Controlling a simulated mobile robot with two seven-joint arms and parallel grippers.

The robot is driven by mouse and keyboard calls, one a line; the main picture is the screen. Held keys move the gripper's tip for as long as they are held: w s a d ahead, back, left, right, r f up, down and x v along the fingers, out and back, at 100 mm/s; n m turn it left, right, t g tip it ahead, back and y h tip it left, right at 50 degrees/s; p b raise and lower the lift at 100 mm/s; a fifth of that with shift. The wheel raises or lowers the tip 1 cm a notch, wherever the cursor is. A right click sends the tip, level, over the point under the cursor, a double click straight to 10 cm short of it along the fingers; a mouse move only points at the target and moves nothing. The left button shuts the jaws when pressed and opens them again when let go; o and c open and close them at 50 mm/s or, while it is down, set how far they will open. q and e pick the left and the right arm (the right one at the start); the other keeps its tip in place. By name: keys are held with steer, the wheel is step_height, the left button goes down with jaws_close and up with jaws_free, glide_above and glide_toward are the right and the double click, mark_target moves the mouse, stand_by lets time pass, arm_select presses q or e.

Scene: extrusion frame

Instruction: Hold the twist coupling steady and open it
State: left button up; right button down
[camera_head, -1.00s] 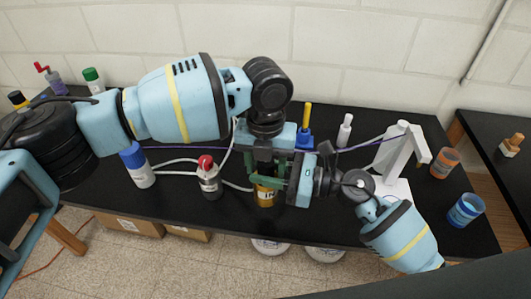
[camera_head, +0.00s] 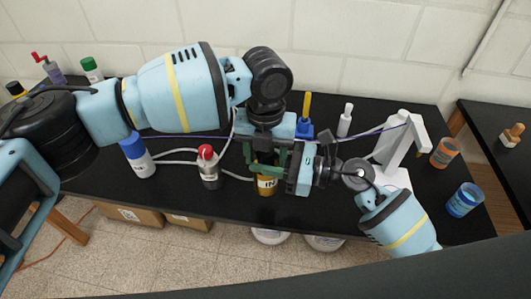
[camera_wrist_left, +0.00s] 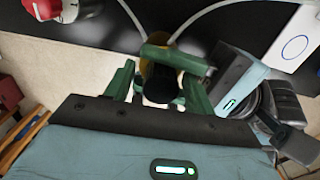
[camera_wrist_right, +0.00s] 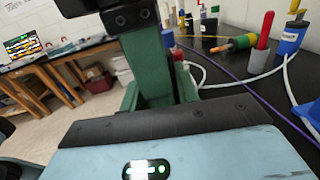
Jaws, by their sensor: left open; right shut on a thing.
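The twist coupling stands upright near the front of the black table. Its gold lower part (camera_head: 266,185), with a label, shows below my grippers in the head view. In the left wrist view its dark round end (camera_wrist_left: 160,84) lies between the green fingers of my left gripper (camera_wrist_left: 160,92), with gold behind it. My left gripper (camera_head: 266,150) is open and points down from above, around that end. My right gripper (camera_head: 276,162) comes in from the right and is shut on the coupling. In the right wrist view the green fingers (camera_wrist_right: 157,80) hide the coupling.
A red-capped bottle (camera_head: 208,168) stands close left of the coupling, a blue-capped bottle (camera_head: 138,156) farther left. A pale hose (camera_head: 178,158) runs behind them. A white stand (camera_head: 395,150), an orange jar (camera_head: 445,153) and a blue jar (camera_head: 464,200) stand right.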

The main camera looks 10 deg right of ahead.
arm_select(q)
steer(key=shift+r, duration=4.05)
steer(key=shift+c, duration=0.4)
steer(key=shift+f, duration=4.05)
steer(key=c, duration=1)
steer(key=o, duration=1.1)
steer(key=shift+r, duration=2.3)
